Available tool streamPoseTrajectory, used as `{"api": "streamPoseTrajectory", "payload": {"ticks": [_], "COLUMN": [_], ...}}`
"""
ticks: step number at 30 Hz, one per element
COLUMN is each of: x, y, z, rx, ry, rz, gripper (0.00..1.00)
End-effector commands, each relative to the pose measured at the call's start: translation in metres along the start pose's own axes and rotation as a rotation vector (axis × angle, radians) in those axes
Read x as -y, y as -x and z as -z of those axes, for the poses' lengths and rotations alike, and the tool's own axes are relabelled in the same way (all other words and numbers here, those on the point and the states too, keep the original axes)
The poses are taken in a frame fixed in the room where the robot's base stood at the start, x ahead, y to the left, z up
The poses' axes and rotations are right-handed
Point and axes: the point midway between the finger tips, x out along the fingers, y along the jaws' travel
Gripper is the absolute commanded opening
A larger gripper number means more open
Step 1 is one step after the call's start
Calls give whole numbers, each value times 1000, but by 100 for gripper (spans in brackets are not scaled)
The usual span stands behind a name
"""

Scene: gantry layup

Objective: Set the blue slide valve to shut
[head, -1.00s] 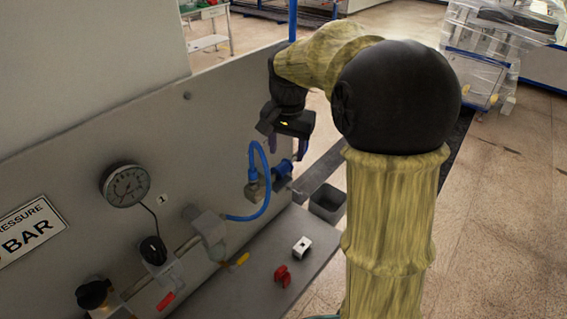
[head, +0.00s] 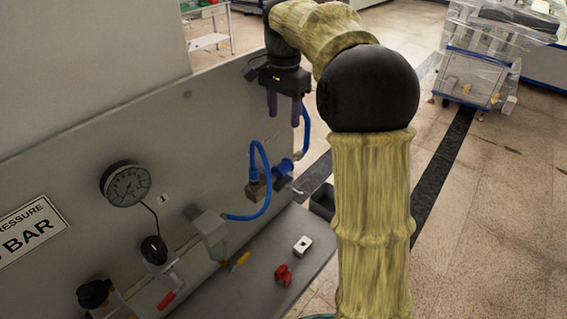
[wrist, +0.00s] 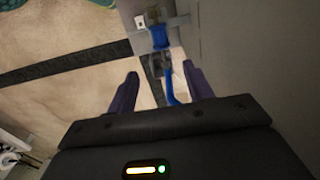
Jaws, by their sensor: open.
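The blue slide valve (head: 283,170) sits at the right end of the grey panel, beside a brass-coloured fitting (head: 257,189) with a blue hose (head: 263,158). In the wrist view the blue valve (wrist: 159,38) lies ahead, beyond the fingertips and roughly between them. My gripper (head: 283,110) is above the valve, pointing down, open and empty, with clear space below its fingers. The wrist view shows its two dark purple fingers (wrist: 160,73) spread apart. I cannot tell the valve's setting from these frames.
A gauge (head: 126,184) and valves with red (head: 166,300) and yellow (head: 240,261) handles are on the panel (head: 210,130). A dark bin (head: 322,201) stands right of the valve.

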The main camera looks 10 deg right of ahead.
Motion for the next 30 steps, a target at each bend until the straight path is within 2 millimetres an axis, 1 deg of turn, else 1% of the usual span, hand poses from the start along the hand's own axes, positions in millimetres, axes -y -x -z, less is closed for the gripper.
{"api": "streamPoseTrajectory", "payload": {"ticks": [5,24,27,30], "x": [-1,-1,-1,-1], "y": [-26,-137,-151,-159], "z": [-1,-1,-1,-1], "rx": [3,3,2,1], "ry": [0,1,2,1], "rz": [-4,-3,-3,-1], "gripper": [51,51,51,51]}}
